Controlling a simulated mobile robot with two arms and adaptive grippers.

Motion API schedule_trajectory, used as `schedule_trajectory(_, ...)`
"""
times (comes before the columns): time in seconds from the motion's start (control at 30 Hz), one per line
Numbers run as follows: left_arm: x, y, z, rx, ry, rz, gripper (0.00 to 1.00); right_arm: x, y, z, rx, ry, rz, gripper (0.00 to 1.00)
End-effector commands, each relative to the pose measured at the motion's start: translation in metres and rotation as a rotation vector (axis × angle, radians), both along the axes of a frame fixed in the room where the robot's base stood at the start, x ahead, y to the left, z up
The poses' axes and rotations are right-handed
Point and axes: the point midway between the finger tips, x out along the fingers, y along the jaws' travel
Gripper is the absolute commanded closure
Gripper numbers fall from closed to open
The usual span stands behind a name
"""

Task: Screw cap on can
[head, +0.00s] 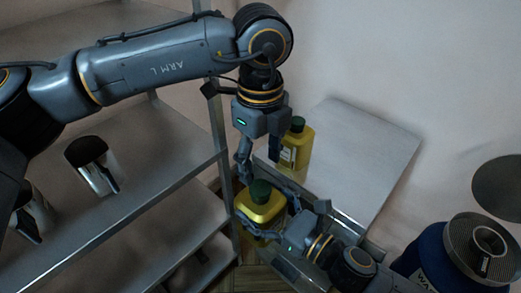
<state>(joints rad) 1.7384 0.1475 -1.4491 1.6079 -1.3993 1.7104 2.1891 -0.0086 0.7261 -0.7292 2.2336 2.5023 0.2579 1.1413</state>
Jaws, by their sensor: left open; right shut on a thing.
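A yellow can (262,212) stands upright at the lower middle of the head view. A dark green cap (260,190) sits on its top; I cannot tell how tightly it is on. My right gripper (258,207) comes in from the lower right and is shut on the can, its fingers around the can's body. My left gripper (259,164) points down from above, open, with its fingers apart just over the cap. It does not visibly touch the cap. A second yellow can (304,149) with a green cap (297,124) stands behind, partly hidden by my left gripper.
A metal shelf rack (150,155) fills the left side, its upright post close to the held can. A pale flat panel (362,150) lies behind. A blue drum (428,255) stands at the lower right.

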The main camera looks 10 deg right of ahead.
Motion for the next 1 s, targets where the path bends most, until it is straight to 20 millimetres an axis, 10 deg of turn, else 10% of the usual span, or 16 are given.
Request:
schedule_trajectory(0.33, 0.000, 0.001, -0.050, 0.001, 0.001, 0.001, 0.41, 0.000, 0.000, 0.001, 0.001, -0.001, 0.000, 1.00)
schedule_trajectory(0.77, 0.000, 0.000, -0.059, 0.000, 0.000, 0.000, 0.41, 0.000, 0.000, 0.001, 0.001, -0.001, 0.000, 1.00)
schedule_trajectory(1.0, 0.000, 0.000, -0.059, 0.000, 0.000, 0.000, 0.89, 0.000, 0.000, 0.001, 0.001, -0.001, 0.000, 1.00)
